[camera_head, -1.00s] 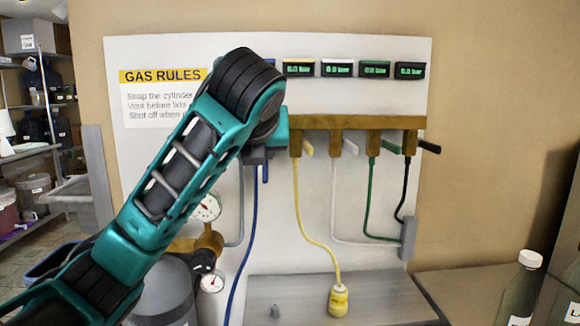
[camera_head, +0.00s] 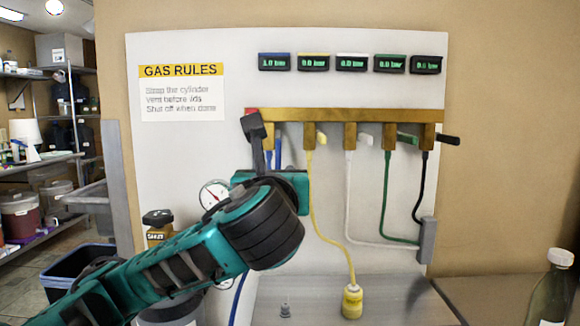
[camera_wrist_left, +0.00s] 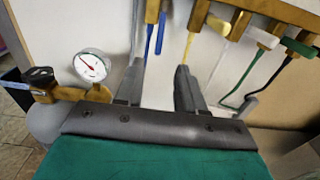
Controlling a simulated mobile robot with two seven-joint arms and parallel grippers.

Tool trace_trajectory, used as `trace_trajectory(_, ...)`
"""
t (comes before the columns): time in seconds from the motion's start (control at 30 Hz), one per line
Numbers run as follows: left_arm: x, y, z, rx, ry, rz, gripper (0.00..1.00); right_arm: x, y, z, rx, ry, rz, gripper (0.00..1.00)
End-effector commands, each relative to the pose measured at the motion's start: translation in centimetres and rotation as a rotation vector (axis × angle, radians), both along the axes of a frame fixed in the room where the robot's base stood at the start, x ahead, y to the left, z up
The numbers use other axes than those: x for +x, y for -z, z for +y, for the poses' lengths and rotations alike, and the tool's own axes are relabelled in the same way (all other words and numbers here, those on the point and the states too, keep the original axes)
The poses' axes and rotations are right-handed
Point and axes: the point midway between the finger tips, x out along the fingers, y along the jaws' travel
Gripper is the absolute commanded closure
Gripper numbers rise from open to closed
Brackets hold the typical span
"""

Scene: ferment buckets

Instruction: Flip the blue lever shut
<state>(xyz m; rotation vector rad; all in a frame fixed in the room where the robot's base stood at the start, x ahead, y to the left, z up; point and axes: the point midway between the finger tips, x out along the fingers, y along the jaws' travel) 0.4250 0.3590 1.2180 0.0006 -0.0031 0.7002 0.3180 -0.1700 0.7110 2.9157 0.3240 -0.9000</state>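The blue lever (camera_head: 278,152) hangs down from the leftmost valve of the brass manifold, beside a blue hose (camera_head: 268,160). In the left wrist view the blue lever (camera_wrist_left: 161,32) also points down, just right of the hose. The blue-framed display (camera_head: 274,62) above seems to read 1.0 bar. My left gripper (camera_wrist_left: 159,68) is open, with its two dark fingers apart and nothing between them. The lever lies beyond the gap between the fingertips. In the head view one finger of the left gripper (camera_head: 257,135) stands up just left of the lever; my wrist hides the lower hose.
Yellow (camera_head: 321,139), white and green levers and a black lever (camera_head: 448,140) stick out along the manifold (camera_head: 350,115). Their displays seem to read 0.0 bar. A gauge (camera_wrist_left: 90,66) sits on the cylinder at left. A yellow hose fitting (camera_head: 352,301) stands on the bench.

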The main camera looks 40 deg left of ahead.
Motion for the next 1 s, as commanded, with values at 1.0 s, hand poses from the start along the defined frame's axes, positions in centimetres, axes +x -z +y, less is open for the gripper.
trace_trajectory(1.0,8.9,0.0,7.5,-0.001,0.0,0.002,0.62,0.4,0.4,0.4,0.006,-0.007,-0.001,0.57)
